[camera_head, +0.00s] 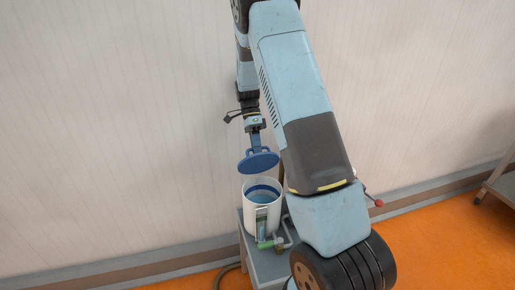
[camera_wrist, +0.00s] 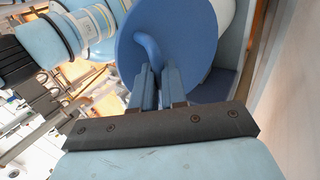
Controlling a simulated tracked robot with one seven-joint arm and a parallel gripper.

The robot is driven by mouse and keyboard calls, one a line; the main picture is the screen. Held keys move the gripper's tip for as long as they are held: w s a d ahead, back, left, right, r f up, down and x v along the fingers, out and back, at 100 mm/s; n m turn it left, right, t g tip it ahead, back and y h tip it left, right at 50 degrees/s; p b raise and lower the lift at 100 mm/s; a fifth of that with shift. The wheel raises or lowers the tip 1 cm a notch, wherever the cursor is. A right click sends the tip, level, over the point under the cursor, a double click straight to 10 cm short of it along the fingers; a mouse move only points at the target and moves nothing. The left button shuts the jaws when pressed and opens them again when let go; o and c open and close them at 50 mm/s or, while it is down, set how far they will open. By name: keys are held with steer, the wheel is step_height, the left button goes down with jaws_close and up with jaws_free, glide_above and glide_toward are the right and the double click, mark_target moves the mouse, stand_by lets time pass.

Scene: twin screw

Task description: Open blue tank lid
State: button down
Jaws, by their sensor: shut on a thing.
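The blue tank lid (camera_head: 258,162) is off the tank and held in the air above it, a round disc with a handle on top. The white tank (camera_head: 262,208) stands below with its top open and blue liquid or lining inside. My gripper (camera_head: 257,145) is shut on the lid's handle. In the wrist view, the lid (camera_wrist: 185,35) shows as a blue disc, and my gripper's fingers (camera_wrist: 158,80) are closed on its curved handle. Part of the tank rim is hidden by the lid in that view.
The tank stands on a grey stand (camera_head: 268,264) with a green-marked pipe fitting (camera_head: 270,243) at its front. A white wall (camera_head: 120,120) is close behind. A red-knobbed lever (camera_head: 378,203) shows to the right.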

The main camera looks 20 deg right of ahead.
steer(key=shift+f, duration=0.25)
steer(key=c, duration=1.2)
jaws_free()
steer(key=shift+o, duration=0.2)
steer(key=shift+r, duration=0.1)
steer(key=s+r, duration=0.1)
steer(key=r, duration=0.2)
steer(key=s+r, duration=0.2)
steer(key=r, duration=0.1)
steer(key=s+r, duration=0.2)
steer(key=r, duration=0.1)
steer(key=shift+a, duration=0.15)
steer(key=s+r, duration=0.3)
steer(key=s, duration=0.6)
steer(key=shift+a+r, duration=0.25)
steer(key=shift+r, duration=0.15)
